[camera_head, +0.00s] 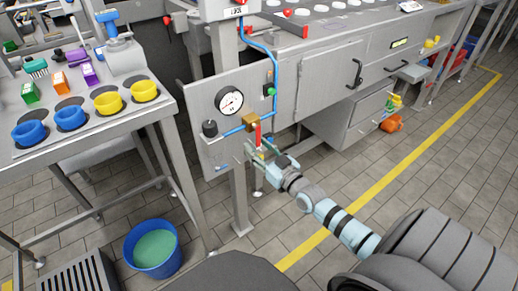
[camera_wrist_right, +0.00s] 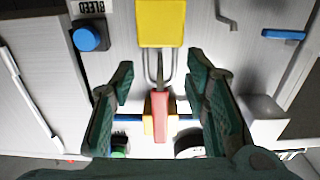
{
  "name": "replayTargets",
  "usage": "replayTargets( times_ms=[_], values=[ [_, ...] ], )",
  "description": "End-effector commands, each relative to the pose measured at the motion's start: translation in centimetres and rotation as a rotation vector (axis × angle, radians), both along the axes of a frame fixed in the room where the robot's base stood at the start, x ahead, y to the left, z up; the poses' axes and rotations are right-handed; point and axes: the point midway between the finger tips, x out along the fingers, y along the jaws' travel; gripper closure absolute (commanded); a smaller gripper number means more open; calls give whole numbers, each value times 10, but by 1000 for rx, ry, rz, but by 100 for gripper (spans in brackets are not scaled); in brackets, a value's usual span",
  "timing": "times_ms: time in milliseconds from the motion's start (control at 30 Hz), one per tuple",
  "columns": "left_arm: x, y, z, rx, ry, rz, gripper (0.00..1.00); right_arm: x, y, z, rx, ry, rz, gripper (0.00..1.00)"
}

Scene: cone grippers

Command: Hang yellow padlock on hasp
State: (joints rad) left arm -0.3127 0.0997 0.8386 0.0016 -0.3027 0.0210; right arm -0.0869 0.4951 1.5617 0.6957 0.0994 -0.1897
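The yellow padlock (camera_wrist_right: 160,24) shows in the right wrist view at the top middle, with its grey shackle (camera_wrist_right: 147,68) reaching down the picture toward the red lever (camera_wrist_right: 160,112). A thin grey piece shows between the shackle's legs; I cannot tell whether the shackle passes through a hasp. My right gripper (camera_wrist_right: 160,72) is open, its green fingers apart on either side of the shackle and lever, touching neither that I can see. In the head view my right gripper (camera_head: 259,154) is at the panel's lower right edge, and the padlock cannot be made out. My left gripper is out of view.
The grey panel (camera_head: 203,95) carries a gauge (camera_head: 229,100), a black knob (camera_head: 210,128), blue piping and a brass valve (camera_head: 250,121). A blue knob (camera_wrist_right: 91,38) is beside the padlock. A table with cups stands left; a blue bucket (camera_head: 152,262) is on the floor.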

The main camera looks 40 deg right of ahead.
Motion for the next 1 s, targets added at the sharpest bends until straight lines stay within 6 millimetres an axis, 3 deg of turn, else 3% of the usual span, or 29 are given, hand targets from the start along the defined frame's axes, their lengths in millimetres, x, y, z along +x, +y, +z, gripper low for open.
replayTargets(
  times_ms=[367, 500, 700, 800, 1000],
  values=[
    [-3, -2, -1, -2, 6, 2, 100, -8, 0, -1, 0, 1, 2, 56],
    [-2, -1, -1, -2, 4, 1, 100, -31, 1, -1, 1, 4, 2, 56],
    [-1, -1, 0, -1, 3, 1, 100, -90, 2, -2, -3, 7, 3, 56],
    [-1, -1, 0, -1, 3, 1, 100, -109, 3, -2, -2, 4, 1, 56],
    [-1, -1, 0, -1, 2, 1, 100, -121, 3, 0, 0, 1, 1, 56]
  ],
)
